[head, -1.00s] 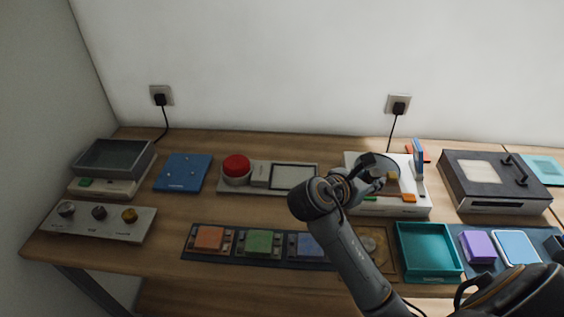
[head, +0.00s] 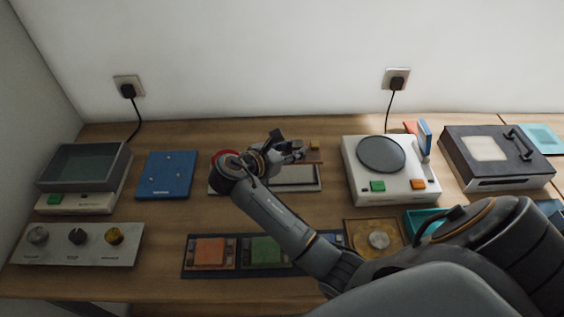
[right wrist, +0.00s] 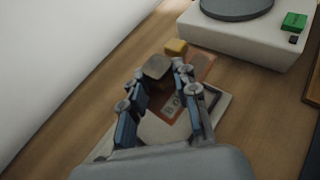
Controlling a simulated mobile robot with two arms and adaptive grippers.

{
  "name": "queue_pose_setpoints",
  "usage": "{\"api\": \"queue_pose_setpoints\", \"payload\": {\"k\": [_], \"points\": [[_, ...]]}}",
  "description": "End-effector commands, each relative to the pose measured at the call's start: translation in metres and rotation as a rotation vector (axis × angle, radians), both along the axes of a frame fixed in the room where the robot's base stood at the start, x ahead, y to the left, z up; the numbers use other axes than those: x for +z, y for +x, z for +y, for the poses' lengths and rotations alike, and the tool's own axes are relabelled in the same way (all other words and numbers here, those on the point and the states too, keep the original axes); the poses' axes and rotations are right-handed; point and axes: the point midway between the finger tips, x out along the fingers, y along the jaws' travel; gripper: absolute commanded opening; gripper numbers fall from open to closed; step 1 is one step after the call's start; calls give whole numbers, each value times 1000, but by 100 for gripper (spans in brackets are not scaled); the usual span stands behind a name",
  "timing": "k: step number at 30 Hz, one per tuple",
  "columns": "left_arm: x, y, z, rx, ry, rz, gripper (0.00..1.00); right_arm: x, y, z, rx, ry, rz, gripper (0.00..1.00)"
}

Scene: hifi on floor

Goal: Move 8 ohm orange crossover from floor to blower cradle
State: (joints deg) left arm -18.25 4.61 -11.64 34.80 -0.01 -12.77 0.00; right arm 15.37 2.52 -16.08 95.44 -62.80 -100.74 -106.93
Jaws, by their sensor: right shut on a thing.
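My right gripper (head: 296,150) is shut on the orange crossover and holds it above the pale base unit (head: 318,186) with a rectangular frame. In the right wrist view the fingers (right wrist: 160,92) hold the orange crossover (right wrist: 203,62), with a yellow part and a dark grey block on it. A partly covered label shows on the board. The fingers hide much of it. I cannot tell whether it touches the base below, or whether that base is the blower cradle. My left gripper is not in view.
A red dome (head: 226,157) is partly behind my wrist. A blue plate (head: 167,175) lies left, a white player (head: 390,168) right. A dark tray holding an orange board (head: 209,252) and a green board (head: 263,250) lies in front. Bare wood shows between them.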

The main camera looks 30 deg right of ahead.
Motion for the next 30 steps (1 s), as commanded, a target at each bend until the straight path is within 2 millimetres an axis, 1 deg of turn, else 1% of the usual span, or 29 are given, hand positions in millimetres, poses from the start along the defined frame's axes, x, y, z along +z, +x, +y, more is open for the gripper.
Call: {"api": "queue_pose_setpoints", "payload": {"k": [1, 3, 6, 7, 11, 13, 16, 21, 28, 29, 30], "points": [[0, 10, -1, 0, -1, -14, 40, -8, 6, 5, 1, -1, 0, 0], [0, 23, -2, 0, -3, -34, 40, -16, 11, 10, 1, -1, -2, 0], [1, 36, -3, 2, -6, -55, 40, -24, 15, 14, 0, 0, -2, 0], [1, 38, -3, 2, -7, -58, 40, -25, 16, 15, 0, 0, -2, 0], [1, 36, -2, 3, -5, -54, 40, -37, 21, 19, 1, -1, 0, 0], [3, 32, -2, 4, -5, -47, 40, -48, 19, 19, 1, -2, 2, 0], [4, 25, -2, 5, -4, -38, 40, -59, 20, 19, 2, -1, 1, 0], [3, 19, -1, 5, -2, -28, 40, -63, 20, 19, 1, 0, -4, 0], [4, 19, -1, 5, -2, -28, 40, -65, 20, 19, 1, -1, -2, 0], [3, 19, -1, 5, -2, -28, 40, -65, 20, 19, 1, 0, -1, 36], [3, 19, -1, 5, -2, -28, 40, -65, 20, 19, 1, 0, -2, 44]]}}
